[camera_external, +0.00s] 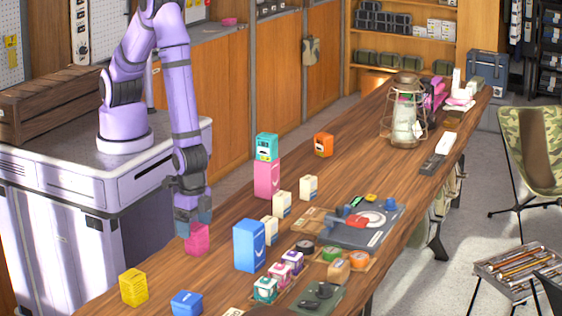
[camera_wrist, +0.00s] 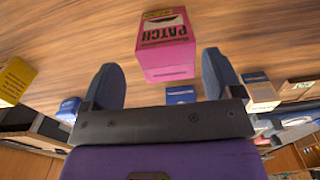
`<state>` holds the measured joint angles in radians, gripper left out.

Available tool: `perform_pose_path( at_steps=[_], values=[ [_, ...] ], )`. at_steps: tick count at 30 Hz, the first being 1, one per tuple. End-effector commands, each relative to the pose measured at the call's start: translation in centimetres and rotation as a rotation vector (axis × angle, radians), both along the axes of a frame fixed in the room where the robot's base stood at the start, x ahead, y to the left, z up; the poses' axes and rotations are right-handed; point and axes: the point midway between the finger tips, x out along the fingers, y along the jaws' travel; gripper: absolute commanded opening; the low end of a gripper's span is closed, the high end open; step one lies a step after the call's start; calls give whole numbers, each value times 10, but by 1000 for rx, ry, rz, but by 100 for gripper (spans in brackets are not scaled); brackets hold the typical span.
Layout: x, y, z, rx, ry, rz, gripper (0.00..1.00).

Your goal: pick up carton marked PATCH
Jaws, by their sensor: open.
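The pink carton marked PATCH (camera_wrist: 168,45) shows in the wrist view, ahead of my gripper (camera_wrist: 160,68) and in line with the space between its two fingers. Its printed face is readable and no finger touches it there. In the external view the pink carton (camera_external: 197,241) stands on the wooden table near the left edge. My gripper (camera_external: 193,222) is directly above it, pointing down, open and empty. The fingertips partly hide the carton's top in the external view, so the exact gap is hard to tell.
A tall blue box (camera_external: 249,246) stands to the right of the carton. A yellow box (camera_external: 134,287) and a low blue box (camera_external: 187,303) are nearer the front. A taller pink box (camera_external: 267,180) with a teal box (camera_external: 266,147) on top stands farther back.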

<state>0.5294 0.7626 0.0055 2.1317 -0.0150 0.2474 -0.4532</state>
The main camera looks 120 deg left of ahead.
Motion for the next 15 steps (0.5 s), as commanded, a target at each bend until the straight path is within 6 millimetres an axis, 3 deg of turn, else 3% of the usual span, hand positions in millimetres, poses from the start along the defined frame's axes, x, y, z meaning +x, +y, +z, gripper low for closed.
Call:
perform_pose_path(
  at_steps=[15],
  values=[
    [-1,8,-51,0,0,-1,85]
  ],
)
